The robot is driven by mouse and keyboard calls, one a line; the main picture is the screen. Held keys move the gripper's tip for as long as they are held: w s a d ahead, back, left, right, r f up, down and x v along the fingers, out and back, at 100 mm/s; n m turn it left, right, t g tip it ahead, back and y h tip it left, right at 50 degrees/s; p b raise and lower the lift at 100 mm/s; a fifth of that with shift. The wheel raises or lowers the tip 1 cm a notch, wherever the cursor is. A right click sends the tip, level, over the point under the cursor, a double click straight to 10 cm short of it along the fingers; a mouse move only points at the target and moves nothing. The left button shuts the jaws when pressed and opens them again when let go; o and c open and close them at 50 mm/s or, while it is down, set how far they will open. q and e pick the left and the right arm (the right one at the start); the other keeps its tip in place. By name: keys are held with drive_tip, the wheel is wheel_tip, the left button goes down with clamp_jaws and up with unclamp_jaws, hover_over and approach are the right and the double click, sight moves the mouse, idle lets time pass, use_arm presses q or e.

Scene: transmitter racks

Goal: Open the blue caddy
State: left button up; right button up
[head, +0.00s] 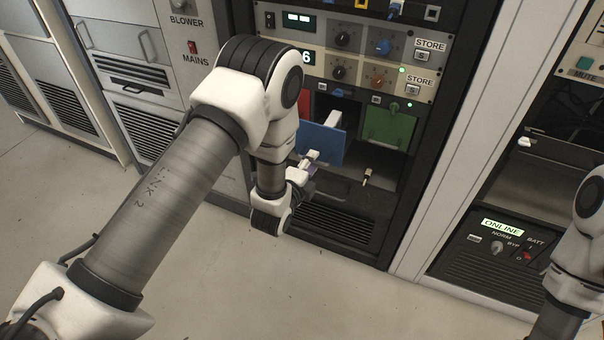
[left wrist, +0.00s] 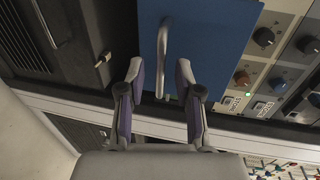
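The blue caddy shows its blue front panel (head: 326,144) low in the middle rack, between a red panel (head: 304,105) and a green panel (head: 388,128). The blue panel appears to stand forward of the rack face, with a dark bay behind its top edge. In the left wrist view the blue panel (left wrist: 208,55) has a silver bar handle (left wrist: 163,50). My left gripper (left wrist: 160,76) is open in front of it, with the near end of the handle between the fingertips. In the head view the left gripper (head: 311,160) covers the panel's lower part. My right gripper is out of frame.
A small brass-coloured peg (head: 367,177) sticks out below and right of the blue panel. Knobs and STORE buttons (head: 422,56) are above. A vent grille (head: 338,224) is below. Another rack with an ONLINE sign (head: 502,227) stands right. Floor (head: 330,300) in front is clear.

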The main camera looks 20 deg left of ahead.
use_arm(q)
drive_tip(key=s+r, duration=0.2)
drive_tip(key=s, duration=0.8)
drive_tip(key=shift+a, duration=0.15)
drive_tip(key=s+a+f+n+g+p, duration=0.1)
drive_tip(key=s+f+n+g+p, duration=0.3)
drive_tip(key=s+n+g, duration=0.4)
drive_tip(key=s+a+f+n+g+p, duration=0.2)
drive_tip(key=s+n+g+p, duration=0.5)
drive_tip(key=s, duration=1.1)
drive_tip(key=f+n, duration=0.1)
drive_tip(key=n, duration=0.2)
drive_tip(key=shift+s+a+f+n+g+p, duration=0.2)
drive_tip(key=shift+s+f+n+g+p, duration=0.1)
drive_tip(key=shift+s+f+n+g, duration=0.1)
